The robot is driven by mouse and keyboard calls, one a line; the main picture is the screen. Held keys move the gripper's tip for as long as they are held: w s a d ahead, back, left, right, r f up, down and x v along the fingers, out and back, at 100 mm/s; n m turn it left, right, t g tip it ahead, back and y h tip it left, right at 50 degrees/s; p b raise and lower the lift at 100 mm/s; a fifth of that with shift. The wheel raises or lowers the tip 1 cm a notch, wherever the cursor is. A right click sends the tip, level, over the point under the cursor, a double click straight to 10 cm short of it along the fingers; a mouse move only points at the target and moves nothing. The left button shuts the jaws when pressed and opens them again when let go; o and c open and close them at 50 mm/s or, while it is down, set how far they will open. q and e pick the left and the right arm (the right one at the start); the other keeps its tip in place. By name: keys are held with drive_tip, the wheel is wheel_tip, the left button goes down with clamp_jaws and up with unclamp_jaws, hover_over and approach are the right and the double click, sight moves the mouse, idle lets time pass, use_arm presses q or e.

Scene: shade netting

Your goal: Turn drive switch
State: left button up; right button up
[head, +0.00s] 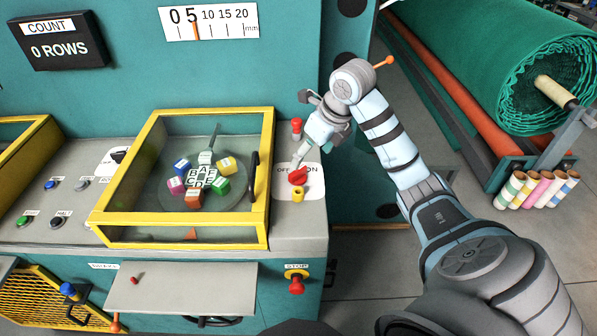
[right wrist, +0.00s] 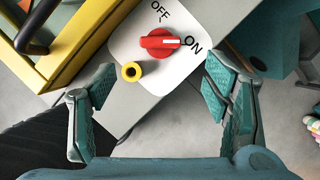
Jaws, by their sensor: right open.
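The drive switch is a red knob (head: 298,176) on a white plate marked OFF and ON, at the right end of the grey console in the head view. In the right wrist view the knob (right wrist: 160,43) has a white mark that points right, toward ON. My right gripper (head: 304,128) is beside the plate in the head view. In the right wrist view the gripper (right wrist: 158,88) is open and empty, its fingers spread either side, with the knob ahead of them and apart. My left gripper is not in view.
A yellow cylinder (right wrist: 131,72) stands beside the knob. A yellow-framed clear cover (head: 267,180) with a dark handle is just left of the plate. A red button (head: 297,124) stands behind the plate, and a red stop button (head: 297,285) is on the front below. Green netting (head: 480,60) is at right.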

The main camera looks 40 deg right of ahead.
sight(299, 170)
drive_tip(key=x, duration=0.9)
drive_tip(key=shift+w+d, duration=0.15)
drive_tip(key=shift+w, duration=0.25)
drive_tip(key=shift+s+r, duration=0.15)
drive_tip(key=shift+s, duration=0.1)
drive_tip(key=shift+c, duration=0.4)
drive_tip(key=shift+w, duration=0.1)
drive_tip(key=c, duration=1.1)
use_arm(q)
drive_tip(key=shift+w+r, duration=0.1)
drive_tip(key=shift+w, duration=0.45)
